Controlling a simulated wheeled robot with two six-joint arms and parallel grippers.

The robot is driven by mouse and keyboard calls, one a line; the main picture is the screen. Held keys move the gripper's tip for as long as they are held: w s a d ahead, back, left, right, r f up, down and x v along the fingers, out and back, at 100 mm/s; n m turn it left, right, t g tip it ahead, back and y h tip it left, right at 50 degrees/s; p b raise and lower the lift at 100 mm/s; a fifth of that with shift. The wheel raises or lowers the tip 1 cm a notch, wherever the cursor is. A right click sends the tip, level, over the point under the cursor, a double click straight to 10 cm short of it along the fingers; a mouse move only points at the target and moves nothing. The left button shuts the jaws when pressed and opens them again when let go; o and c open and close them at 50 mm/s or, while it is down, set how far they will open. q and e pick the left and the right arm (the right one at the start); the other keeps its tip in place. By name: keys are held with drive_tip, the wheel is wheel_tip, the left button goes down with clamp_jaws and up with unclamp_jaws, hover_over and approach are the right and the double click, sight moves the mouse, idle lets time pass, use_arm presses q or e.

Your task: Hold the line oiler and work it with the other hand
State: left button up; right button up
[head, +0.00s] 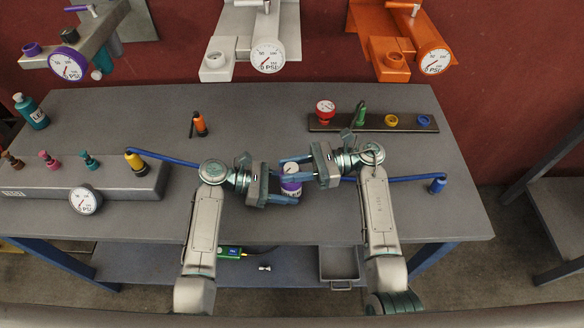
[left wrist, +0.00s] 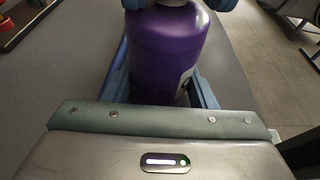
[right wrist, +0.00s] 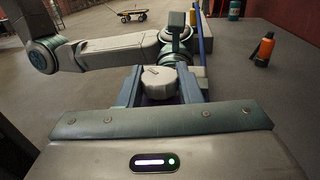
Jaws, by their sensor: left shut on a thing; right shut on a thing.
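The line oiler (head: 291,187) has a purple body and a white, round top. It stands roughly upright near the middle of the bench. My left gripper (head: 284,198) is shut on the purple body, which fills the space between its fingers in the left wrist view (left wrist: 167,50). My right gripper (head: 288,176) is shut on the white top knob (right wrist: 157,86), seen between its fingers in the right wrist view. The fingers hide parts of the oiler, and I cannot tell whether its base touches the bench.
A blue hose (head: 172,157) runs from a yellow fitting (head: 136,162) behind my grippers to a blue connector (head: 437,186). An orange bottle (head: 201,124) stands behind left. A dark strip (head: 342,125) with coloured parts lies behind right. A grey manifold (head: 110,181) is at left. Gauged wall units hang behind.

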drive_tip(key=shift+n+g+h, duration=0.4)
drive_tip(key=shift+n+g, duration=0.6)
drive_tip(key=shift+g, duration=0.5)
drive_tip(key=o, duration=1)
drive_tip(key=shift+c, duration=0.2)
drive_tip(key=shift+d, duration=0.1)
drive_tip(key=v, duration=1.2)
drive_tip(key=shift+w, duration=0.1)
